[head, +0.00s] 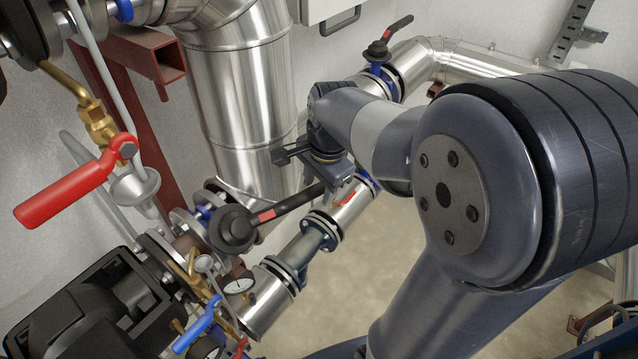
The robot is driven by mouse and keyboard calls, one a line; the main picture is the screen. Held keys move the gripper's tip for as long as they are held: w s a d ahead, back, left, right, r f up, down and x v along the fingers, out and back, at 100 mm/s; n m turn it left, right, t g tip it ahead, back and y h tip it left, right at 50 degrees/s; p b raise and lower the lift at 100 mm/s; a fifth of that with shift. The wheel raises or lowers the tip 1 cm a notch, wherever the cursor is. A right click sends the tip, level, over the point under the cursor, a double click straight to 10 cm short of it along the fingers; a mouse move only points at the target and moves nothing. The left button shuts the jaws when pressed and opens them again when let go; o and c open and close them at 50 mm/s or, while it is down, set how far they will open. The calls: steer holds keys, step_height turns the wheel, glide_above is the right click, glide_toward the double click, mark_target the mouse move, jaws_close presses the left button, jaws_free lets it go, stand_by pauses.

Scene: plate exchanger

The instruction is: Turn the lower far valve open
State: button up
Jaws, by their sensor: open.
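A far valve (378,55) with a blue body and a dark lever, marked red, sits on the steel pipe at the upper middle. Its lever points up and right. A nearer valve (233,228) has a round black head and a long dark lever with a red mark, pointing right and slightly up. I cannot tell for certain which one is the lower far valve. My gripper (308,166) is open between these two valves, just above the end of the nearer lever in the picture. It holds nothing that I can see; whether it touches the lever is unclear.
A thick steel pipe (240,95) rises behind my gripper. A red-handled valve (70,192), a pressure gauge (239,285) and a blue lever (198,325) crowd the left. A flanged pipe (303,248) runs below my gripper. Bare floor (400,235) shows under my arm.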

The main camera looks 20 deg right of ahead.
jaws_close()
stand_by(0.5)
